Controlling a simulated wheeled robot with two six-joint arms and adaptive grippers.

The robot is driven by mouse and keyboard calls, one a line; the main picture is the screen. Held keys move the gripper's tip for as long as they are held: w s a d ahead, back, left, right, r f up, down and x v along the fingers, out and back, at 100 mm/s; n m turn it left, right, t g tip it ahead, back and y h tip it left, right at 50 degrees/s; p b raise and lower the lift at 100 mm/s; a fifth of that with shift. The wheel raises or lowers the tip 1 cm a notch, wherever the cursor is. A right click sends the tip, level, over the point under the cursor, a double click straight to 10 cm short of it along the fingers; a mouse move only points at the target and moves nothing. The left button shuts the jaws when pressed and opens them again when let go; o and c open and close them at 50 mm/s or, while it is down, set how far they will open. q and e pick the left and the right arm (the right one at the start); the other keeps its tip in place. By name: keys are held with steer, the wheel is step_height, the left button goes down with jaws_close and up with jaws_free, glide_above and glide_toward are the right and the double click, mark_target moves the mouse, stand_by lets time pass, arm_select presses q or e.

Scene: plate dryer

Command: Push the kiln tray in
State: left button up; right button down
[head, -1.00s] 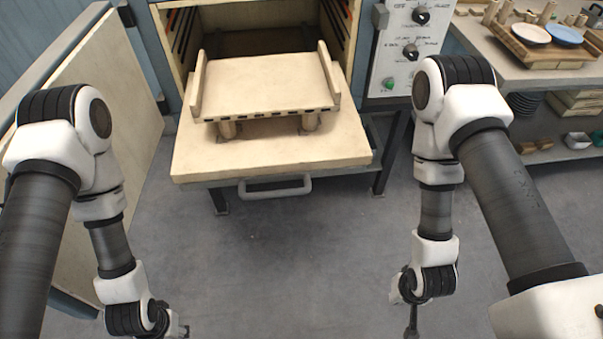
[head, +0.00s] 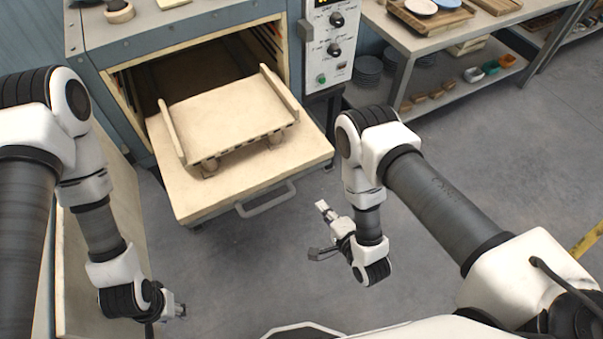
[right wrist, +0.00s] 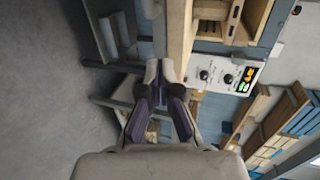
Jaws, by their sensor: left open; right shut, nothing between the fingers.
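The pale kiln tray (head: 250,172) is pulled out of the open kiln (head: 150,85), with its grey handle (head: 267,200) on the front edge. A slab shelf with raised sides (head: 228,108) stands on short posts on the tray. My right gripper (head: 323,208) is shut and empty, in front of the tray and right of the handle, apart from both. In the right wrist view, the shut fingers (right wrist: 160,68) are near the image centre, and the tray's edge (right wrist: 180,40) shows beyond them. My left gripper (head: 180,310) is open at the lower left, away from the tray.
The open kiln door (head: 105,250) stands at the left, partly behind my left arm. A control panel (head: 331,48) is right of the kiln opening. A workbench (head: 405,40) with plates and a lower shelf stands at the upper right. The floor before the tray is clear.

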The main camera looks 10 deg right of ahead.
mark_target(295, 174)
steer(key=p+x, duration=0.1)
steer(key=x, duration=0.3)
steer(key=p+x, duration=0.1)
steer(key=x, duration=0.2)
steer(key=r+p+x, duration=0.1)
steer(key=x, duration=0.3)
steer(key=shift+w+a, duration=0.25)
steer(key=shift+w, duration=0.2)
steer(key=shift+w+a+f, duration=0.1)
steer(key=shift+w+a, duration=0.15)
steer(key=shift+w, duration=0.25)
steer(key=shift+w, duration=0.1)
